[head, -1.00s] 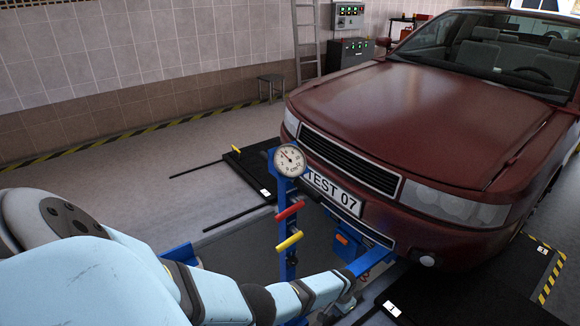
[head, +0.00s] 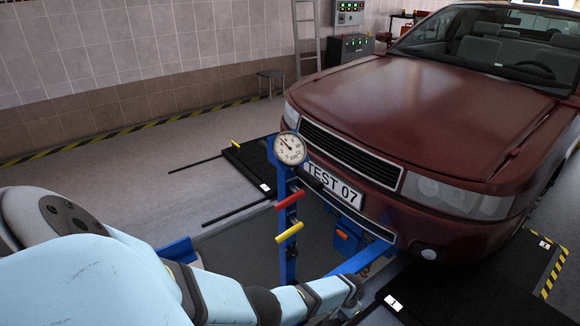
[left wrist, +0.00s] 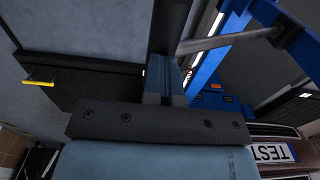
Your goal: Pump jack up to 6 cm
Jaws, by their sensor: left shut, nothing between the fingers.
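The blue jack (head: 284,213) stands in front of the dark red car. It carries a round white gauge (head: 290,148) on top, a red handle (head: 289,200) and a yellow handle (head: 289,232). The gauge needle points to the upper left; its value is too small to read. A blue beam (head: 362,261) runs low toward the car's front. My left arm reaches in low across the front, its end beside that beam. In the left wrist view my left gripper (left wrist: 165,75) is shut and empty, near a dark bar (left wrist: 171,25); contact cannot be told. The right gripper is out of view.
The car (head: 430,110) with plate TEST 07 fills the right side. Black plates with yellow marks (head: 545,275) lie on the floor. A stool (head: 271,80) and ladder (head: 306,40) stand by the tiled wall.

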